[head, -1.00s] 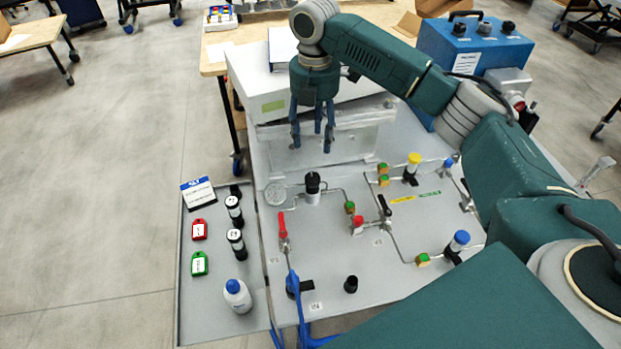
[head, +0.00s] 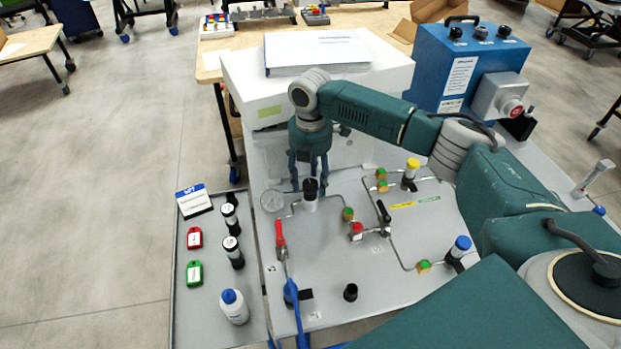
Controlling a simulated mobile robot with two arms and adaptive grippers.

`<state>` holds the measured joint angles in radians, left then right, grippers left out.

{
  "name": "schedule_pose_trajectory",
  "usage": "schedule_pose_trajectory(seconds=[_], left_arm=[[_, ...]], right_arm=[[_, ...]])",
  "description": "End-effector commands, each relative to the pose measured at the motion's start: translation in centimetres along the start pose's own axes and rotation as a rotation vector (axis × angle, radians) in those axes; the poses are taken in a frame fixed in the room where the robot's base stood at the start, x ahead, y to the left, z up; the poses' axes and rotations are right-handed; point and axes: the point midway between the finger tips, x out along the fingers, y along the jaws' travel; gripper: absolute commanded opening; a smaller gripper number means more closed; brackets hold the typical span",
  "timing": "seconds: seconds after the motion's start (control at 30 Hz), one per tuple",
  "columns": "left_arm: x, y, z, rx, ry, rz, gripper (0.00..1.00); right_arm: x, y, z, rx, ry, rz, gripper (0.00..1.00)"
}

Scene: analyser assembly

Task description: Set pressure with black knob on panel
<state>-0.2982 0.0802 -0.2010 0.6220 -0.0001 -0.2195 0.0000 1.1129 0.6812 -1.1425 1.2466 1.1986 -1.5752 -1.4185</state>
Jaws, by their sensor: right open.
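The black knob (head: 310,187) stands upright on a pale regulator body on the grey panel (head: 330,260). A round pressure gauge (head: 272,201) sits just left of it. My right gripper (head: 309,186) points down from above with its fingers spread open. Its fingertips are level with the knob in the picture, on either side of it or slightly behind; I cannot tell whether they touch it.
A red-handled valve (head: 280,236), a black-handled valve (head: 383,212) and blue-capped (head: 462,243) and yellow-capped (head: 412,164) fittings stand on the panel. A side tray (head: 186,318) holds tags, vials and a bottle (head: 234,307). A white box (head: 245,85) stands behind the panel.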

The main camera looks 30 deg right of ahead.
Motion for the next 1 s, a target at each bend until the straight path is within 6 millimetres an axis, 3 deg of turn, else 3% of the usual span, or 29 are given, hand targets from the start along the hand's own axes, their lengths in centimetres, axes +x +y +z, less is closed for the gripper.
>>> schedule_pose_trajectory(seconds=[0.37, 0.6, 1.0], left_arm=[[-0.13, 0.02, 0.40, 0.000, -0.007, 0.000, 0.00], [-0.13, 0.01, 0.40, -0.001, -0.007, 0.000, 0.00], [-0.62, -0.01, 0.32, -0.001, -0.006, 0.000, 0.00]], right_arm=[[0.82, 0.00, 0.01, 0.000, -0.001, 0.001, 0.51], [0.79, -0.01, 0.03, 0.000, -0.001, 0.000, 0.07], [0.71, -0.05, 0.10, 0.033, -0.001, -0.001, 0.06]])
